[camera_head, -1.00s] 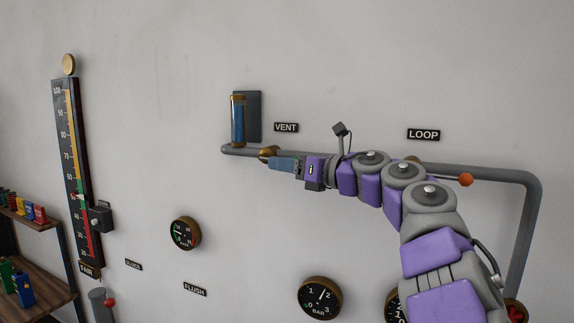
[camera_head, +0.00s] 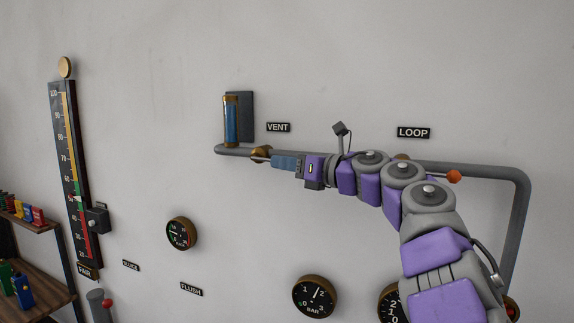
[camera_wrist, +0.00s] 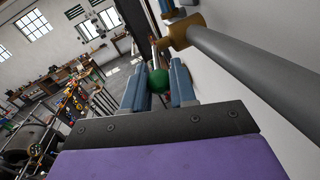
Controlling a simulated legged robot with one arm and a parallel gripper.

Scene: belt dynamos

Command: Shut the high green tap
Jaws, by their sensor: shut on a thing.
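The high tap under the VENT sign has a brass body (camera_head: 261,154) on the upper grey pipe. It also shows in the wrist view (camera_wrist: 184,32). A short pale lever runs from it to the right toward my gripper (camera_head: 281,162). In the wrist view the tap's green ball knob (camera_wrist: 158,81) sits between the blue fingers of my gripper (camera_wrist: 159,88), which are shut on it. In the head view the fingers hide the green knob. The lever lies nearly along the pipe.
A blue sight glass (camera_head: 231,121) stands at the pipe's left end. An orange-knobbed lever (camera_head: 453,176) sits under the LOOP sign (camera_head: 413,132), behind my arm. Gauges (camera_head: 314,296) are lower on the wall. A scale board (camera_head: 70,170) and shelves are at left.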

